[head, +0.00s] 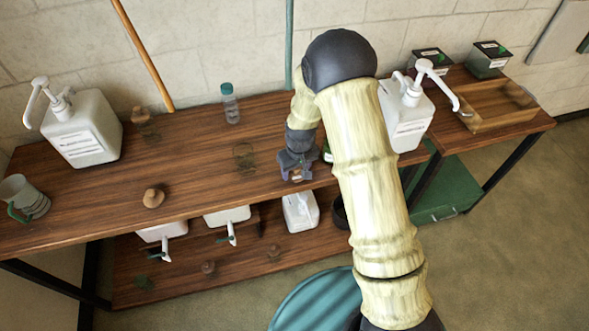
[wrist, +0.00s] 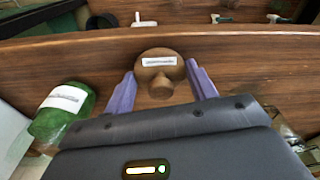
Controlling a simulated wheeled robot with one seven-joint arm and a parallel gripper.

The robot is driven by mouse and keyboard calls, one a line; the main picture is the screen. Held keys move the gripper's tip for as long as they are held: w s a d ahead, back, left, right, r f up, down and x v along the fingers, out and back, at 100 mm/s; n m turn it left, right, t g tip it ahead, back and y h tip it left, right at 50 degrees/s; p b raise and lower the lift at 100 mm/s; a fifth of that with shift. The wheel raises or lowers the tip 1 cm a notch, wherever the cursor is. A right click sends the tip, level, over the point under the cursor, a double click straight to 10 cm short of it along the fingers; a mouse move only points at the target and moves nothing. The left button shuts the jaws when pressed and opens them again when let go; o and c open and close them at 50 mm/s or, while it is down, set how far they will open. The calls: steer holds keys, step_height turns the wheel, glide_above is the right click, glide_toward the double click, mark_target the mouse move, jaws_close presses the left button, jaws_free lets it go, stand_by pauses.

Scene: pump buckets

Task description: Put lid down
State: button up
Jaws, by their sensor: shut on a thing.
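My gripper (head: 296,170) is low over the front part of the wooden bench top in the head view. In the wrist view, its two purple fingers (wrist: 160,88) stand on either side of a brown wooden lid (wrist: 158,72) with a round knob and a white label. The gripper is shut on this lid. The lid appears close to the bench surface, but I cannot tell whether it touches. The gripper body hides its near side.
A green labelled jar (wrist: 62,112) stands left of the gripper in the wrist view. The bench (head: 195,160) also holds a wooden knob (head: 153,198), a mug (head: 24,197), a small bottle (head: 230,103) and white pump containers (head: 82,128). More containers sit on the lower shelf (head: 185,285).

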mark_target(298, 177)
steer(key=shift+s+a+f, duration=0.1)
steer(key=shift+f, duration=0.1)
steer(key=o, duration=1)
steer(key=shift+c, duration=0.2)
steer(key=shift+r, duration=0.1)
step_height(298, 177, up, 12)
steer(key=s, duration=0.1)
steer(key=shift+d, duration=0.3)
steer(key=shift+s, duration=0.1)
